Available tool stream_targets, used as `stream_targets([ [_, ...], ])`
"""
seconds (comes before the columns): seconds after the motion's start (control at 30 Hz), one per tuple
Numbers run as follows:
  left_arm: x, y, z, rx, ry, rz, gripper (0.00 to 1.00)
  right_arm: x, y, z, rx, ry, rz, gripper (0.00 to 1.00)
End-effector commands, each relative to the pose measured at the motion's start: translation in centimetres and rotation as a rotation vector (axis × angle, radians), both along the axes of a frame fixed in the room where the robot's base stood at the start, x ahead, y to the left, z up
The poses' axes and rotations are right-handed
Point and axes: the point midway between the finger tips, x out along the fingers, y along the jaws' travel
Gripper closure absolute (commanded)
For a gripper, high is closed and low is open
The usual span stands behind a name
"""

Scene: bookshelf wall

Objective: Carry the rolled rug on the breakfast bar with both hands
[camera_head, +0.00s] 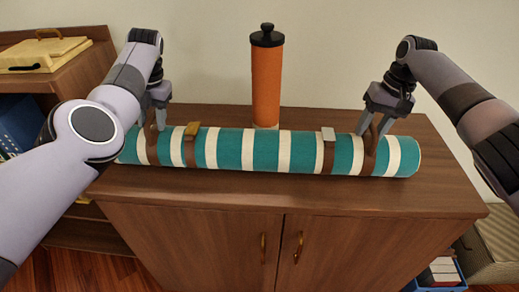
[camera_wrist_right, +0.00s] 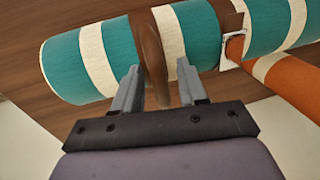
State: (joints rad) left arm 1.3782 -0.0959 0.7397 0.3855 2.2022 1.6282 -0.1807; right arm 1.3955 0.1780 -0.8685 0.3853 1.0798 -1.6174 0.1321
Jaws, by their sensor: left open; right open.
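The rolled rug (camera_head: 268,150), striped teal and cream, lies lengthwise on top of the wooden cabinet (camera_head: 400,190). Brown straps with buckles and brown loop handles go around it near both ends. My left gripper (camera_head: 155,122) is at the rug's left handle, open; its fingertips are partly hidden by my arm. My right gripper (camera_head: 370,128) is open at the right handle. In the right wrist view, the open fingers (camera_wrist_right: 160,88) stand on either side of the brown handle (camera_wrist_right: 152,60), apart from each other, with the rug (camera_wrist_right: 90,60) just beyond.
An orange cylinder with a black lid (camera_head: 266,80) stands behind the rug, near its middle. A wooden shelf with a yellow case (camera_head: 42,54) is at the left. A blue bin with books (camera_head: 440,272) and a woven box (camera_head: 492,240) are at the lower right.

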Motion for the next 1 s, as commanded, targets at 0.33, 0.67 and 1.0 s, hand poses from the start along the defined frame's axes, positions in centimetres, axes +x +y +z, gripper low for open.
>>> stream_targets([
  [0.33, 0.00, -0.01, 0.05, 0.000, 0.000, 0.000, 1.00, 0.00, -0.01, 0.03, 0.000, 0.000, 0.000, 1.00],
  [0.67, 0.01, -0.02, 0.09, 0.000, -0.001, 0.000, 1.00, 0.01, -0.02, 0.06, 0.000, 0.000, 0.000, 1.00],
  [1.0, 0.02, -0.02, 0.11, 0.000, -0.001, 0.000, 1.00, 0.02, -0.03, 0.09, 0.000, -0.001, 0.000, 1.00],
])
